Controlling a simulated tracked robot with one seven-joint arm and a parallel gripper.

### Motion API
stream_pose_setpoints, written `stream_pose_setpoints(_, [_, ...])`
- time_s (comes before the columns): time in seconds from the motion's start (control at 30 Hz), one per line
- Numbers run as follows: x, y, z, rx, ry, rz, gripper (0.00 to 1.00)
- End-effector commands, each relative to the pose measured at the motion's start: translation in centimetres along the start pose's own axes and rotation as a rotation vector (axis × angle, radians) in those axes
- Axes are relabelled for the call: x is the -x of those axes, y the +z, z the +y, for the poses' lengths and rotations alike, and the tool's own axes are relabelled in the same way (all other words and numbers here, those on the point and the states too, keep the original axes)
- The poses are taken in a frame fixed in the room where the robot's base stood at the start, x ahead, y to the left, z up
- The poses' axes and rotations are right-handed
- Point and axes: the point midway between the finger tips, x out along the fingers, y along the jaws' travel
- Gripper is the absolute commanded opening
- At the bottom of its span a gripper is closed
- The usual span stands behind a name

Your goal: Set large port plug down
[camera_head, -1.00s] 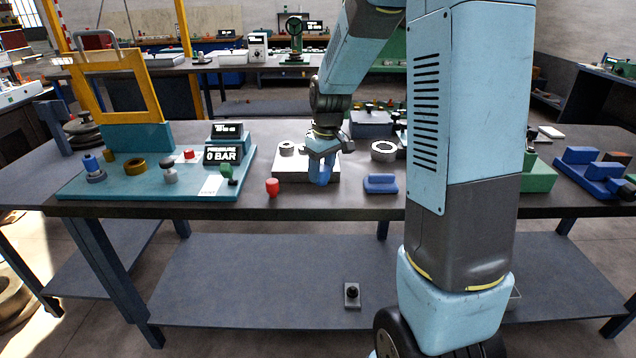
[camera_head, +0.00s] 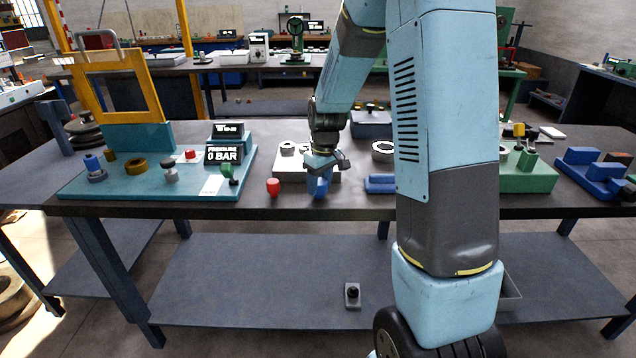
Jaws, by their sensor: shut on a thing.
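My gripper (camera_head: 322,168) is above the front part of the long grey workbench, just in front of a pale plate (camera_head: 284,173). It is shut on a small blue piece (camera_head: 319,187), apparently the large port plug, which hangs below the fingers close to the bench top. The fingers hide part of it, and I cannot tell whether its lower end touches the bench. A red plug (camera_head: 272,187) stands on the bench just left of it, near the front edge.
A teal test stand (camera_head: 130,186) with a yellow frame and a "0 BAR" display (camera_head: 223,155) is at left. A metal ring (camera_head: 383,149) and a blue block (camera_head: 380,184) are right of the gripper. A green block (camera_head: 530,178) is further right.

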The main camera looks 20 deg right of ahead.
Motion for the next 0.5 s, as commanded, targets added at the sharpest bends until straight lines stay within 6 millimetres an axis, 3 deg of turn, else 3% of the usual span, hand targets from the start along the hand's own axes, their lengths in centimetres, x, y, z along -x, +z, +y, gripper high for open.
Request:
stream_pose_setpoints(0.27, [-0.02,0.02,0.02,0.0,0.0,0.0,0.72])
stream_pose_setpoints(0.5, [0.03,0.02,0.04,-0.001,0.0,0.0,0.73])
